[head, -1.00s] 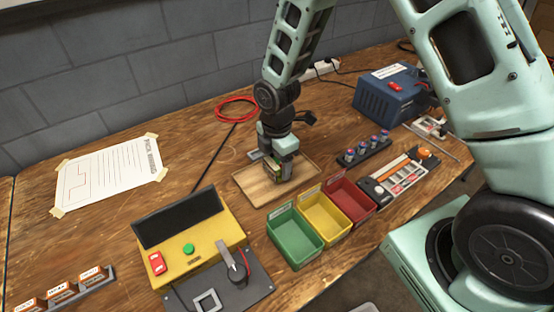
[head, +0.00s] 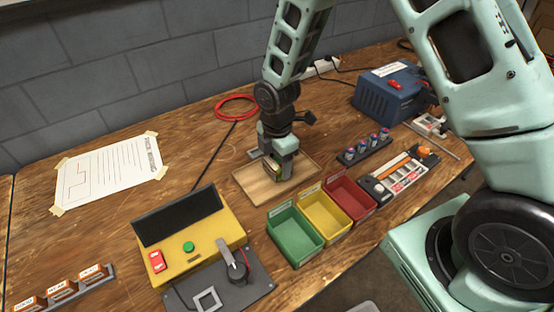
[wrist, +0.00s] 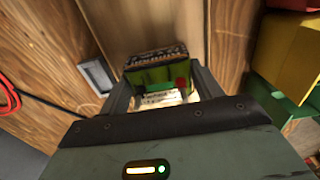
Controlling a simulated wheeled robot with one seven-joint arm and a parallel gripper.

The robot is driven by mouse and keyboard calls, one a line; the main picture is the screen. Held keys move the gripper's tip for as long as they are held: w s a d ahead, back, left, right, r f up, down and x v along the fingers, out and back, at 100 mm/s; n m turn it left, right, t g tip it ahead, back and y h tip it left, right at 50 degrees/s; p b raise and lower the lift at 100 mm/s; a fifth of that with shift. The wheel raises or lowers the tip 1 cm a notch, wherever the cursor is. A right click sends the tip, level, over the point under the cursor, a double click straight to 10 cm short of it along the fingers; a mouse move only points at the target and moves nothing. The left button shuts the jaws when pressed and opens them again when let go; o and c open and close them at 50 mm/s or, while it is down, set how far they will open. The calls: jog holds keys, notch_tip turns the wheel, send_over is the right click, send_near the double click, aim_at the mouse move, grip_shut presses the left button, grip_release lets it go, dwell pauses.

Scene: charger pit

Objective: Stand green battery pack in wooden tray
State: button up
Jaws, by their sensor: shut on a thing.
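My gripper (head: 277,172) is over the wooden tray (head: 247,187) on the bench. It is shut on the green battery pack (head: 272,175), of which only a small part shows below the fingers in the head view. In the wrist view the green pack (wrist: 155,78) sits between the two fingers (wrist: 160,95), with a dark patterned edge, a red spot and a pale label. The wooden tray (wrist: 150,25) lies beneath it. I cannot tell whether the pack's lower end touches the tray floor.
Green (head: 292,238), yellow (head: 325,215) and red (head: 352,195) bins stand just in front of the tray. A rack of small cells (head: 364,150) is to its right. A yellow tester (head: 190,240) is front left. A red cable coil (head: 236,107) lies behind. Bare bench lies left of the tray.

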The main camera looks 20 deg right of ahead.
jog(key=o, duration=1.5)
jog(key=shift+c, duration=0.2)
jog(key=shift+f, duration=0.1)
jog(key=shift+r+p, duration=3.1)
jog(key=shift+r, duration=0.45)
